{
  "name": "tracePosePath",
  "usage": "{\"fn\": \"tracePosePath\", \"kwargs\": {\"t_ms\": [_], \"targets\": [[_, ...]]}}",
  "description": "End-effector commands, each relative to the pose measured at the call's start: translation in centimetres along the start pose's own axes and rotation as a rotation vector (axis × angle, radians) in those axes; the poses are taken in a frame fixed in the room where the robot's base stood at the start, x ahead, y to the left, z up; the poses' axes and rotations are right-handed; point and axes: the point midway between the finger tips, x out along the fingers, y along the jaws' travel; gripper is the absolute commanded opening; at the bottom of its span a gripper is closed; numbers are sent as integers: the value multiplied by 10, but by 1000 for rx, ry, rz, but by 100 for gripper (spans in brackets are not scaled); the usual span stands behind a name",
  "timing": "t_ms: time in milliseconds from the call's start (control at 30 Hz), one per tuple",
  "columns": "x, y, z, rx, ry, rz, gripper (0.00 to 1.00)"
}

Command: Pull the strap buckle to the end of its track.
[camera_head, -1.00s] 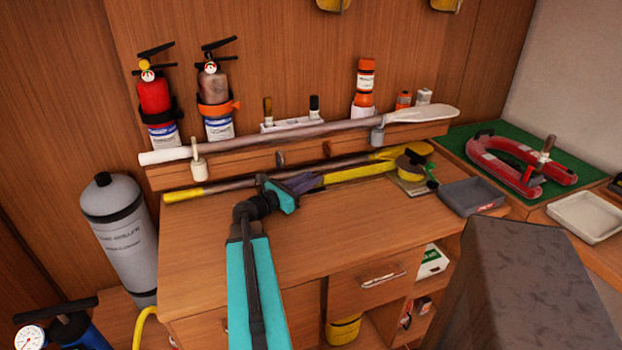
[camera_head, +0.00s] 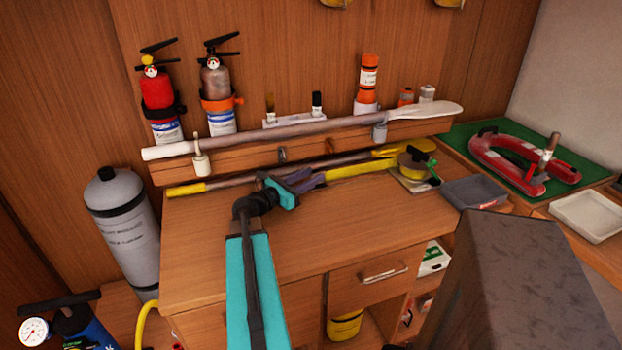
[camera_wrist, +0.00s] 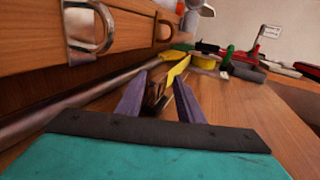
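A yellow strap-like strip (camera_head: 360,169) lies along the back of the bench and runs right from my fingers toward a yellow coil. It also shows past the fingers in the wrist view (camera_wrist: 177,70). My gripper (camera_head: 312,180) is low over the bench at the strip's left end. In the wrist view my gripper's (camera_wrist: 158,85) two purple fingers stand apart, with a small brownish, dark-edged piece (camera_wrist: 156,93) between them. I cannot tell whether this piece is the buckle, nor whether the fingers press on it. The track is not clearly visible.
A long pole (camera_head: 225,183) lies just behind my gripper, below a wooden rail (camera_head: 240,163) with a metal loop (camera_wrist: 88,28). The bench front (camera_head: 350,225) is clear.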

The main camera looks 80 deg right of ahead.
Motion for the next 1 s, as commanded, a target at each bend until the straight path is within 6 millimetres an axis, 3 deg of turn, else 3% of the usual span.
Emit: {"fn": "tracePosePath", "kwargs": {"t_ms": [267, 1000], "targets": [[-20, 0, 0, 0, 0, 3, 34], [-119, -2, 0, -1, 2, 0, 34]]}}
